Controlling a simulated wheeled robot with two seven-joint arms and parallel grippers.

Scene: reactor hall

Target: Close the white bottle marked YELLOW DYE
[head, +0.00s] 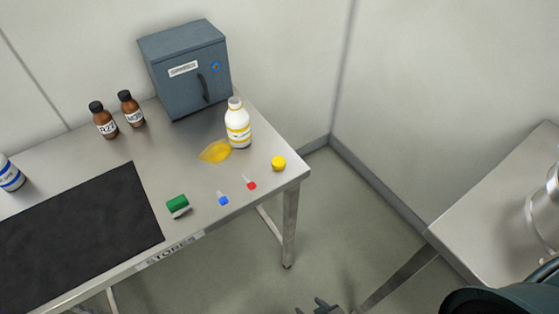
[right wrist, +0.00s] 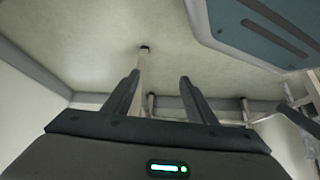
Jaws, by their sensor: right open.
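The white bottle (head: 237,124) with yellow bands stands upright on the steel table, in front of the grey cabinet. Its neck shows no yellow cap; its label is too small to read. A round yellow cap (head: 278,163) lies on the table to the right of the bottle, near the table's right corner. My right gripper (head: 324,307) shows at the bottom edge of the head view, away from the table and below its corner. In the right wrist view its two fingers (right wrist: 160,95) are apart with nothing between them. My left gripper is not in view.
A yellow spill (head: 215,151) lies beside the bottle. Near the front edge are a green block-like item (head: 178,205), a blue-ended item (head: 222,198) and a red-ended item (head: 250,183). Brown bottles (head: 104,120) stand behind the black mat (head: 90,230). The grey cabinet (head: 186,70) stands at the back.

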